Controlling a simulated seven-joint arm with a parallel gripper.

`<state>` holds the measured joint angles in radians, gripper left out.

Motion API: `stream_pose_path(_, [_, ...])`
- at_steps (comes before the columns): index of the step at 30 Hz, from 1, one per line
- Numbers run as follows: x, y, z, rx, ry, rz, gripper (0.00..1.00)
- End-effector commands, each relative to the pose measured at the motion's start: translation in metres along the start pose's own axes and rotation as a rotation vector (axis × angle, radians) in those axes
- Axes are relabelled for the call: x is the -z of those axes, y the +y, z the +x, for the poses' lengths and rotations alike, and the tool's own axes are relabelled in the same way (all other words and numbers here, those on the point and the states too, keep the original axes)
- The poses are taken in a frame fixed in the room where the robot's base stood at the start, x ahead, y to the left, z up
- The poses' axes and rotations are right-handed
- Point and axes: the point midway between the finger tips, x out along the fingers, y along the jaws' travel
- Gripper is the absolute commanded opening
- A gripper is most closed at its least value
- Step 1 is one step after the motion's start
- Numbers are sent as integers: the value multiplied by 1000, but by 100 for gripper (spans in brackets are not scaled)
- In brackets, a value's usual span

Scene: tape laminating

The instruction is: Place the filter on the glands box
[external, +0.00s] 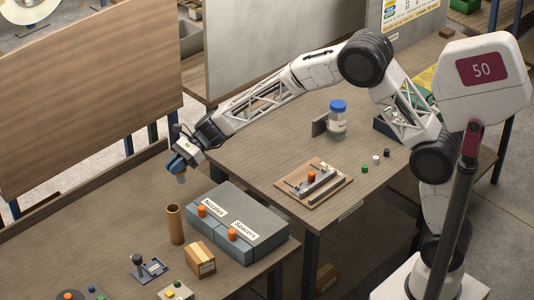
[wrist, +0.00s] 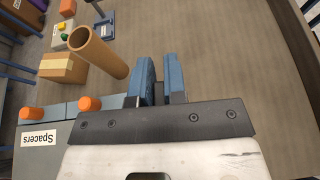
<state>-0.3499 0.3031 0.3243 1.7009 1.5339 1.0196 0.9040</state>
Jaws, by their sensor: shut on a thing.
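Two grey boxes with orange knobs stand side by side, the Nozzles box (external: 196,212) and the Spacers box (external: 232,250). I see no readable Glands label. A small cardboard box (external: 200,259) has a label too small to read.
A brown tube (external: 175,224) stands upright between my gripper and the cardboard box. A joystick (external: 143,266) and a button box (external: 176,291) are near the front. A wooden board with a fixture (external: 300,190) lies on the right table. The table behind the tube is clear.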

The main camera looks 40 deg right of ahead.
Motion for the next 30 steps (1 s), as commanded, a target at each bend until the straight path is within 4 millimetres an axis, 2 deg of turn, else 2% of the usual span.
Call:
stream_pose_path(8, [-10, 0, -4, 1, -1, -1, 0])
stream_pose_path(14, [-35, 0, -15, 0, 0, -2, 0])
stream_pose_path(20, [-69, 0, -29, 1, -1, -3, 0])
stream_pose_path(26, [-76, 28, -23, -5, -8, -2, 0])
stream_pose_path(30, [-81, 53, -19, -10, -15, -6, 0])
